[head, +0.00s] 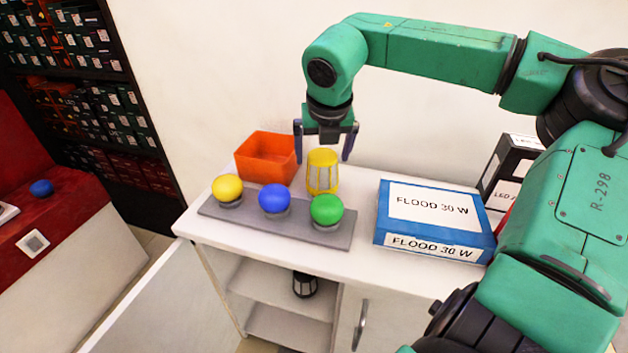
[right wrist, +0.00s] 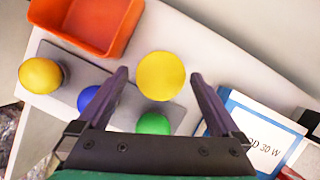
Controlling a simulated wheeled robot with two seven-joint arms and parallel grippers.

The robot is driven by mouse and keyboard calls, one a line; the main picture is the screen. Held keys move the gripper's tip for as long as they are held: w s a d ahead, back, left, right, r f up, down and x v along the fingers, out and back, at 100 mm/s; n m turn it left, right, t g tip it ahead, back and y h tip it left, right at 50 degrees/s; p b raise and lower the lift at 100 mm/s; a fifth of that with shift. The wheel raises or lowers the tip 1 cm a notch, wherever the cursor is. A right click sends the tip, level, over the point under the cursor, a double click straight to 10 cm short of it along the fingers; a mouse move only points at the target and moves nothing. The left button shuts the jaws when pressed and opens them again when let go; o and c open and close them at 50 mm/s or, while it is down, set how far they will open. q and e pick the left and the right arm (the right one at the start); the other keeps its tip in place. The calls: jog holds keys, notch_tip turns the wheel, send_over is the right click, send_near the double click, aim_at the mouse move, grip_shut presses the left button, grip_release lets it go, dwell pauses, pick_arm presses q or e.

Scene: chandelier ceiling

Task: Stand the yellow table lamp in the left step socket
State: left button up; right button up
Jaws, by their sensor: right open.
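A yellow lamp (head: 322,172) with a round yellow top and pale side panels stands upright on the white counter, behind a grey board (head: 290,228). Its round top shows in the right wrist view (right wrist: 160,76). The board carries a yellow ball (head: 227,187) at left, a blue ball (head: 273,198) in the middle and a green ball (head: 327,209) at right, each on a grey collar. No empty socket is visible. My left gripper is out of view.
An orange bin (head: 267,158) stands just left of the lamp. A blue box (head: 434,220) marked FLOOD 30 W lies to the right, with a dark box (head: 508,172) behind it. A black lantern (head: 305,284) sits on a shelf below the counter.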

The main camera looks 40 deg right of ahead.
jog(key=x, duration=0.7)
jog(key=shift+s+f+b, duration=0.15)
jog(key=shift+b, duration=0.25)
jog(key=shift+a, duration=0.1)
jog(key=shift+c, duration=0.9)
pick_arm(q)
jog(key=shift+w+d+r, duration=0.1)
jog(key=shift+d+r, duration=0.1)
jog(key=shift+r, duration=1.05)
pick_arm(e)
jog(key=c, duration=1.2)
